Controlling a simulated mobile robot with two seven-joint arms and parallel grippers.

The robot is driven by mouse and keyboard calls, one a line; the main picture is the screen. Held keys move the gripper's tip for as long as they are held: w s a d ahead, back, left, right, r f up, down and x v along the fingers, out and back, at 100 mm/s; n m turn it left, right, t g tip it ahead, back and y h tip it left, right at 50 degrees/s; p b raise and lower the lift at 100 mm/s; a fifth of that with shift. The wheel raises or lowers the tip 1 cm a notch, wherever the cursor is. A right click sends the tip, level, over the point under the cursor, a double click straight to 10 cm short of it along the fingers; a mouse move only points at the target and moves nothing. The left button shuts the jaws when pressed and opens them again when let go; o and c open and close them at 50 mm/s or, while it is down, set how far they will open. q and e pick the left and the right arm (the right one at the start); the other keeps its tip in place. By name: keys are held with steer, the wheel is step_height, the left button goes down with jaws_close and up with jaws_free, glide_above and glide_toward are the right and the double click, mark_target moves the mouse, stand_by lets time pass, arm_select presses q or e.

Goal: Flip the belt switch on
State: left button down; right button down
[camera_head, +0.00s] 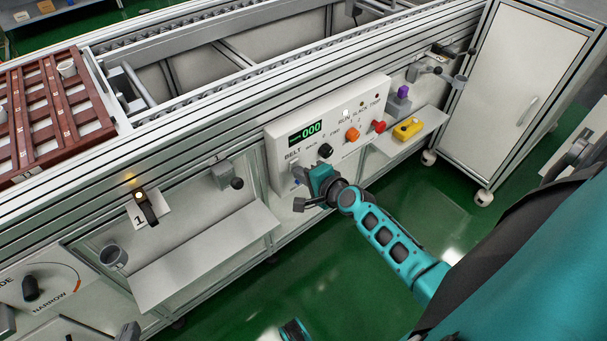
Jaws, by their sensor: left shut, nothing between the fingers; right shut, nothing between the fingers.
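The white control panel (285,143) stands on the front of the conveyor frame, with the word BELT at its left and a green-lit display (306,132) reading 000. The belt switch under that word is mostly hidden behind my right gripper (309,177), so I cannot tell its position. My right gripper is shut and empty at the lower left of the panel. I cannot tell whether it touches the switch. A teal part of my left arm (292,331) shows at the bottom edge; its fingers are not visible.
A shelf (438,118) holds a yellow control box (408,129). Another shelf (205,254) juts out at left. A white cabinet (509,88) stands at right. Green floor is open in front.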

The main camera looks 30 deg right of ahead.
arm_select(q)
steer(key=shift+r, duration=0.15)
arm_select(e)
steer(key=shift+w+r, duration=0.1)
steer(key=shift+r, duration=0.1)
